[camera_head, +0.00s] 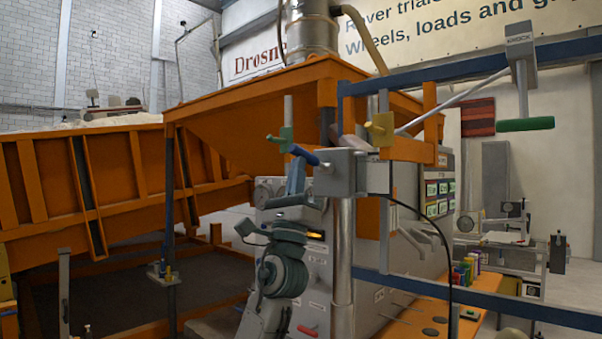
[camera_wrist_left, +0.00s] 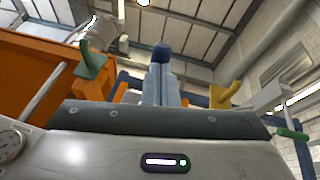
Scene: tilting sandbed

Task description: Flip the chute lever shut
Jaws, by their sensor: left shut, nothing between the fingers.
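A short lever with a dark blue grip (camera_head: 305,154) sticks out to the left from a grey box (camera_head: 334,174) on a metal post, below the orange hopper (camera_head: 270,95). I take it for the chute lever; its label is not readable. My left gripper (camera_head: 298,162) points up with its fingers shut and empty, its tips just under the blue grip. In the left wrist view the shut fingers (camera_wrist_left: 161,72) rise in the middle, with the blue grip's end (camera_wrist_left: 162,52) right at their tips. I cannot tell whether they touch. My right gripper is out of view.
A green handle (camera_head: 280,139) and a yellow handle (camera_head: 380,128) flank the lever. A green-gripped knock lever (camera_head: 525,124) hangs at the upper right. Blue rails (camera_head: 490,300) cross the right side. A black cable runs down right of the post. The orange sandbed (camera_head: 110,180) stands left.

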